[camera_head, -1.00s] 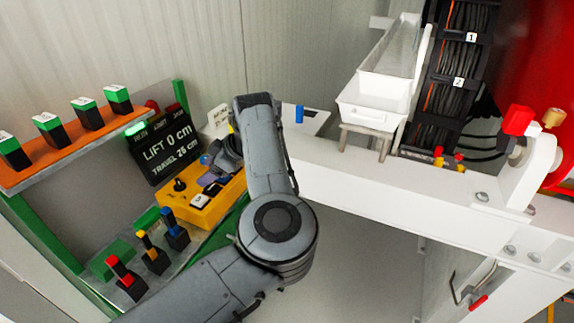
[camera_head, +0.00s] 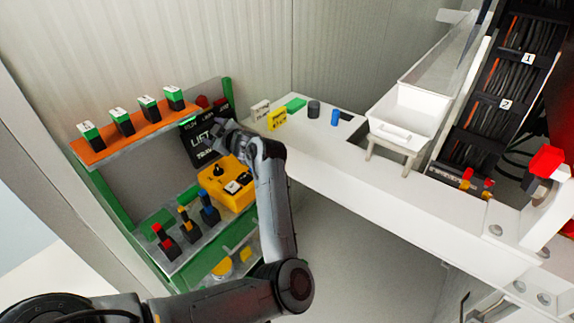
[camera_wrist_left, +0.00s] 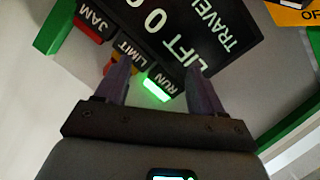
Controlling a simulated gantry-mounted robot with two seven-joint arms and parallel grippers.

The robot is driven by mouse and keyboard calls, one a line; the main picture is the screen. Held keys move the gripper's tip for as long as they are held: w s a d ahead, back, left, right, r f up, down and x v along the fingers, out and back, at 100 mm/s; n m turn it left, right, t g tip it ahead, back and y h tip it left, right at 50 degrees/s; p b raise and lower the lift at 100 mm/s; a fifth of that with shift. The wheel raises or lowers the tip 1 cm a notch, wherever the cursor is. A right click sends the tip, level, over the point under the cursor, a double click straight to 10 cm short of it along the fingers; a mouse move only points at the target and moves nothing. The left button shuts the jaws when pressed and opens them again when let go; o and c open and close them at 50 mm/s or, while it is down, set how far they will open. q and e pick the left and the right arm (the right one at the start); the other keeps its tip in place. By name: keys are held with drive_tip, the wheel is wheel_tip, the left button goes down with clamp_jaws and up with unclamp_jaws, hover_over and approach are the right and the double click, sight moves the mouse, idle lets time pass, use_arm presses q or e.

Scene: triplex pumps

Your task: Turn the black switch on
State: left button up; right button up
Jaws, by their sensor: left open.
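The yellow control box (camera_head: 226,186) sits on the shelf unit at the left. It carries a black knob-like switch (camera_head: 218,171) at its far left and a white rocker (camera_head: 232,187). A corner of the box with a partly cut-off "OF" label shows in the left wrist view (camera_wrist_left: 297,17). The switch itself is not in that view. My left gripper (camera_head: 219,136) is above and behind the box, in front of the black display. In the left wrist view its fingers (camera_wrist_left: 158,78) are apart and empty, around the lit green RUN lamp (camera_wrist_left: 157,88). My right gripper is out of view.
The display (camera_head: 200,150) reads LIFT 0 and TRAVEL, partly covered. Green-topped switches (camera_head: 148,107) line the orange shelf. Red, yellow and blue levers (camera_head: 187,226) stand before the box. Small blocks (camera_head: 277,119) and a white bin (camera_head: 408,117) sit on the white beam.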

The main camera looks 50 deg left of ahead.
use_arm(q)
drive_tip(key=w+d+r+m+t+h+p, duration=0.1)
drive_tip(key=w+d+r+m+t+p, duration=0.6)
drive_tip(key=d+r+m+t, duration=0.3)
drive_tip(key=s+d+f+m+t+h+p, duration=0.1)
drive_tip(key=d+f+m+h+p, duration=0.2)
drive_tip(key=d, duration=0.6)
drive_tip(key=s+d+f+m+t+h+p, duration=0.1)
drive_tip(key=d+f+m+h+p, duration=0.2)
drive_tip(key=d+f+m+h, duration=0.2)
drive_tip(key=shift+s+d+m+h, duration=0.45)
drive_tip(key=shift+d+m, duration=1.15)
drive_tip(key=shift+d, duration=1.2)
